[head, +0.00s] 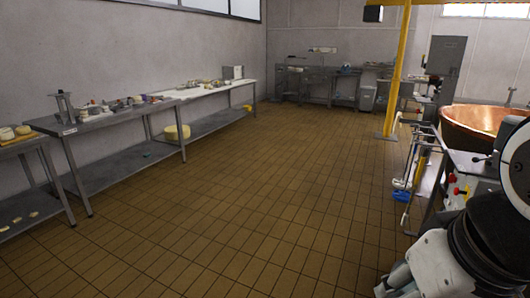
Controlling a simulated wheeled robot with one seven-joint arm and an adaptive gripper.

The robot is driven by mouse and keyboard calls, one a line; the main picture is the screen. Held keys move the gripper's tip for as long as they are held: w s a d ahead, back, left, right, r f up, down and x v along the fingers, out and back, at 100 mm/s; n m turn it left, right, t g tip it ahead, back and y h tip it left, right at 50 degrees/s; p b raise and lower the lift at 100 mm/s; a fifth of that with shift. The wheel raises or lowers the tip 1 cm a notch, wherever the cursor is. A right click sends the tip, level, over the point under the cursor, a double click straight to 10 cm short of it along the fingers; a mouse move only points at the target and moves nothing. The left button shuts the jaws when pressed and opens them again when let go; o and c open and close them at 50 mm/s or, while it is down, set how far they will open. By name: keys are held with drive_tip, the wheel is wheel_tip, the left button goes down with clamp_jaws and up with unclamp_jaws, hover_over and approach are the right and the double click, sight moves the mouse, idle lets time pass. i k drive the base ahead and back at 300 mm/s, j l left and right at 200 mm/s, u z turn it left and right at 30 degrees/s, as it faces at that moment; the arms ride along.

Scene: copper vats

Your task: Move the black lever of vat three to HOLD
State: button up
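A copper vat (480,118) stands at the right edge, partly cut off by the frame. A grey control box (474,166) with red knobs (454,184) is in front of it, partly hidden by my arm. I cannot make out a black lever, a HOLD mark or a vat number. Parts of my arm fill the lower right corner. My gripper cannot be made out in this view.
A wide tiled floor (250,200) is clear in the middle. Steel tables (110,142) with cheese and small items line the left wall. A yellow post (396,75) stands at right. Sinks (318,82) are at the back.

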sight(475, 160)
drive_tip(key=i+j+u, duration=0.15)
drive_tip(key=i, duration=0.45)
drive_tip(key=i+j+u, duration=0.15)
drive_tip(key=i, duration=0.4)
drive_tip(key=i+l+z, duration=0.1)
drive_tip(key=i+z, duration=0.8)
drive_tip(key=i+j+z, duration=0.2)
drive_tip(key=i+z, duration=0.85)
drive_tip(key=i, duration=0.15)
